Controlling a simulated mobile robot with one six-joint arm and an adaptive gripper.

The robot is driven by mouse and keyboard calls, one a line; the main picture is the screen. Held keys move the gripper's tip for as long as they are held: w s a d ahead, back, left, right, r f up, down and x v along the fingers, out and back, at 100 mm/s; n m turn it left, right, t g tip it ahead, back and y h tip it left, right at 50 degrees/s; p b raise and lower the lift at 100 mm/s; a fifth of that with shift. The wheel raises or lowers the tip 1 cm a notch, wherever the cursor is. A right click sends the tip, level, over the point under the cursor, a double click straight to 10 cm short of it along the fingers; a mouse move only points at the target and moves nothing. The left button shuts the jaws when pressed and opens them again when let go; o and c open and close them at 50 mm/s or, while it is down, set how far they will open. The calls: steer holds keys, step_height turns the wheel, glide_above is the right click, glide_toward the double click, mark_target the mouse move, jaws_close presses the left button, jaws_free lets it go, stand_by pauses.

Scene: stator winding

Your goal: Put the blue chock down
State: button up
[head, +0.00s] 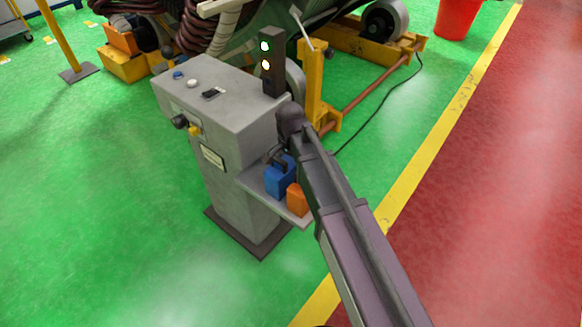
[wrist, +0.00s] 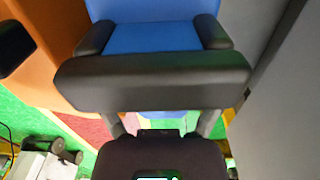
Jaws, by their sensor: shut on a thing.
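The blue chock (head: 280,182) is at the shelf (head: 254,186) on the side of the grey console, upright, beside an orange chock (head: 296,199). I cannot tell whether its underside touches the shelf. My gripper (head: 281,156) is at the top of the blue chock, partly hidden by my arm. My gripper is shut on the blue chock; the fingertips are mostly hidden behind the handle.
The grey console (head: 225,110) stands right behind the shelf, with knobs on it and a dark light tower (head: 272,75). The orange chock is close beside the blue one. A yellow frame (head: 315,85) stands behind. Green floor (head: 110,220) is free at left.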

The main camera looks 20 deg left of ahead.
steer(key=shift+r, duration=0.15)
step_height(320, 180, up, 10)
steer(key=p, duration=1)
stand_by(0.8)
step_height(320, 180, up, 10)
steer(key=p, duration=1)
steer(key=shift+f, duration=0.25)
steer(key=b, duration=1)
glide_above(283, 156)
step_height(283, 156, down, 10)
steer(key=shift+r, duration=0.25)
steer(key=shift+f, duration=0.1)
step_height(283, 156, down, 6)
steer(key=b, duration=0.6)
